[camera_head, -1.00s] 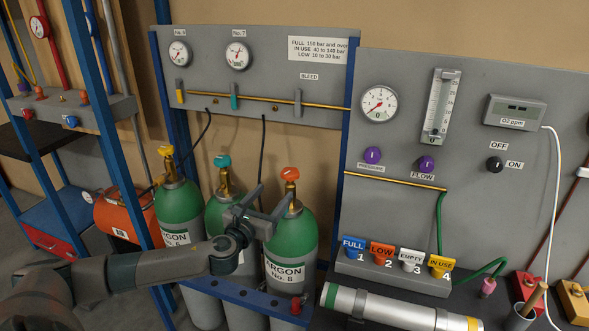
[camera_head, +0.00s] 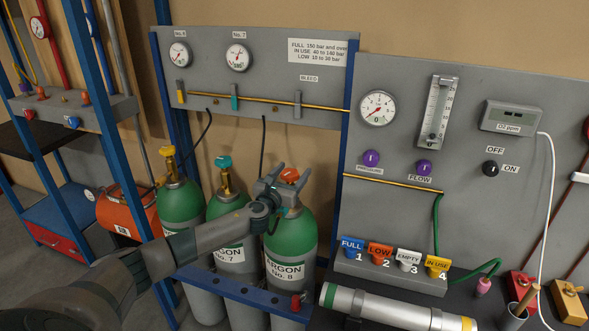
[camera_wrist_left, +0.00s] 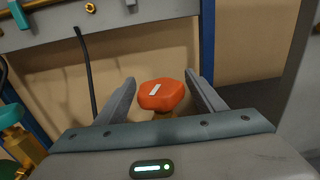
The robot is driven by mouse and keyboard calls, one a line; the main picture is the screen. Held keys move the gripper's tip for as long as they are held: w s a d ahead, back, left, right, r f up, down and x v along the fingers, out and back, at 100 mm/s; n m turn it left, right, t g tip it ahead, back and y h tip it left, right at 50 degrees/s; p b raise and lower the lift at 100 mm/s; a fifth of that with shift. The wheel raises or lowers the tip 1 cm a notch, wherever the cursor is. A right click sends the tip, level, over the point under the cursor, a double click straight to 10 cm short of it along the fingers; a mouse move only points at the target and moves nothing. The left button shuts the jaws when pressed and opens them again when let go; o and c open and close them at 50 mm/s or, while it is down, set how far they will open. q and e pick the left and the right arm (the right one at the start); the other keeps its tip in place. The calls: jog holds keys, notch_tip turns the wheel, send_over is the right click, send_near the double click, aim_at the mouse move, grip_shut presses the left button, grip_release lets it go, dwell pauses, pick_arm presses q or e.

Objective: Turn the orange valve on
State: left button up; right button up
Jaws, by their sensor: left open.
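The orange valve knob (camera_head: 290,174) sits on top of the green gas bottle labelled ARGON No. 8 (camera_head: 293,240). My left gripper (camera_head: 289,179) is open at the knob, and its fingers partly cover the knob and the valve neck in the head view. In the left wrist view the orange knob (camera_wrist_left: 162,95), with a pale mark on its top, lies between the two spread fingers (camera_wrist_left: 160,84). A gap shows on each side, so neither finger visibly touches it. My right gripper is not in view.
Two more green bottles stand to the left, with a yellow valve (camera_head: 167,152) and a teal valve (camera_head: 223,162). A blue rail (camera_head: 240,291) runs in front of the bottles. A grey gauge panel (camera_head: 262,58) is behind, and a silver cylinder (camera_head: 385,306) lies at right.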

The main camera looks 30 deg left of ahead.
pick_arm(q)
jog(key=shift+w+a, duration=0.15)
jog(key=shift+w, duration=0.65)
jog(key=shift+c, duration=0.5)
jog(key=c, duration=1)
jog(key=shift+o, duration=0.2)
jog(key=shift+p, duration=0.3)
